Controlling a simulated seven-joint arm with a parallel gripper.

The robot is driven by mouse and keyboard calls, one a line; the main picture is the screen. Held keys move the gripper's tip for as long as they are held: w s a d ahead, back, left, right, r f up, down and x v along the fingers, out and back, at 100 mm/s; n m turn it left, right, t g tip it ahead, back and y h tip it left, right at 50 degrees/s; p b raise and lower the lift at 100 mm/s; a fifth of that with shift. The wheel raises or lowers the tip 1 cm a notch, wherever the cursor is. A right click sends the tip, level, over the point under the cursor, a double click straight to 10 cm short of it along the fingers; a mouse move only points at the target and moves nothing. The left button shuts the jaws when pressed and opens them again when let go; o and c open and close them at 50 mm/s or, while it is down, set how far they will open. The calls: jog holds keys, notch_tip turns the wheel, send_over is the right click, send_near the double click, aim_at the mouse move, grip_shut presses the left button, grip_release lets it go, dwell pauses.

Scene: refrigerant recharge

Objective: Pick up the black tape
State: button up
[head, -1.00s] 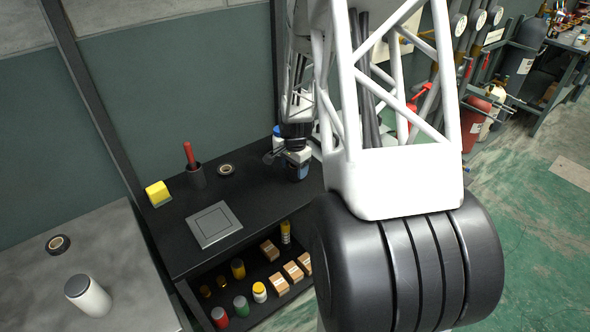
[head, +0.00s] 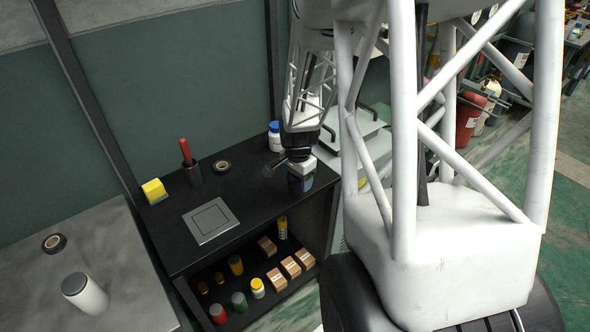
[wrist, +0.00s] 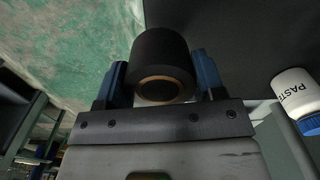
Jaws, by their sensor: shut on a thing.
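A black tape roll (wrist: 160,60) with a tan inner core sits between the two blue fingers of my gripper (wrist: 160,80) in the wrist view. The fingers are shut on its sides. In the head view my gripper (head: 301,180) points down near the right end of the black bench, and the roll in it cannot be made out. Another dark tape roll (head: 222,166) lies flat on the black bench, and one more (head: 54,243) lies on the grey table at the left.
A white jar with a blue lid stands behind my gripper (head: 275,137); its label shows in the wrist view (wrist: 292,92). The black bench (head: 250,185) also holds a yellow block (head: 154,191), a red-handled tool in a cup (head: 192,172) and a square grey plate (head: 211,220). Boxes and bottles fill the shelf below.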

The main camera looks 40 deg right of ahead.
aim_at(294, 187)
jog(key=shift+s+a+r, duration=0.1)
jog(key=shift+s+a, duration=0.25)
jog(key=shift+s, duration=0.3)
jog(key=shift+s+a+r, duration=0.1)
jog(key=shift+s+a, duration=0.25)
jog(key=shift+s, duration=0.35)
jog(key=shift+s+a, duration=0.35)
jog(key=shift+s, duration=0.3)
